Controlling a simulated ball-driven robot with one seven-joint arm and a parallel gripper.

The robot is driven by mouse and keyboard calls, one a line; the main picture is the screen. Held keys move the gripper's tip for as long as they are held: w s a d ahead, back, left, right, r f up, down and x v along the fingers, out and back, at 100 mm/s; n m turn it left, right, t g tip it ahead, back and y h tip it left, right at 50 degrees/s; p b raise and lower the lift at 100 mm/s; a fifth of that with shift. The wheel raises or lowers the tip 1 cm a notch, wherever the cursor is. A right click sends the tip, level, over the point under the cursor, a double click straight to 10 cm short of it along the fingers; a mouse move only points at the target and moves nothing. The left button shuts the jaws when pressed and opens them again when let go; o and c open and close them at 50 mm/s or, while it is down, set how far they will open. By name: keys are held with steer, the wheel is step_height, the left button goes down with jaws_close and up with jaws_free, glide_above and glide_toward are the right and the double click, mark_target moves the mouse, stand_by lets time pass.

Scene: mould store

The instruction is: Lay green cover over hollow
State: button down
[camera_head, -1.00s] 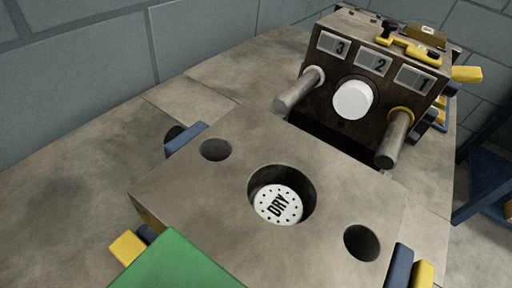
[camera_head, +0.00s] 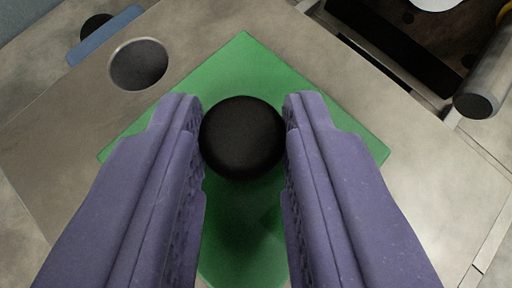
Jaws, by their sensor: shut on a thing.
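The green cover (camera_head: 245,70) is a flat square plate with a round black knob (camera_head: 242,138) on top. My gripper (camera_head: 243,130) has its two purple fingers on either side of the knob, shut on it. The cover lies over the middle of the grey mould block (camera_head: 60,165).
A round hole (camera_head: 139,64) in the block is uncovered to the left of the cover. A blue piece (camera_head: 104,35) is at the block's far left edge. A metal pin (camera_head: 488,80) juts in at the upper right, beside a dark gap.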

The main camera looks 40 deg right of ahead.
steer(key=shift+r, duration=0.15)
steer(key=shift+f+b, duration=0.55)
steer(key=c, duration=0.9)
jaws_free()
steer(key=shift+o, duration=0.2)
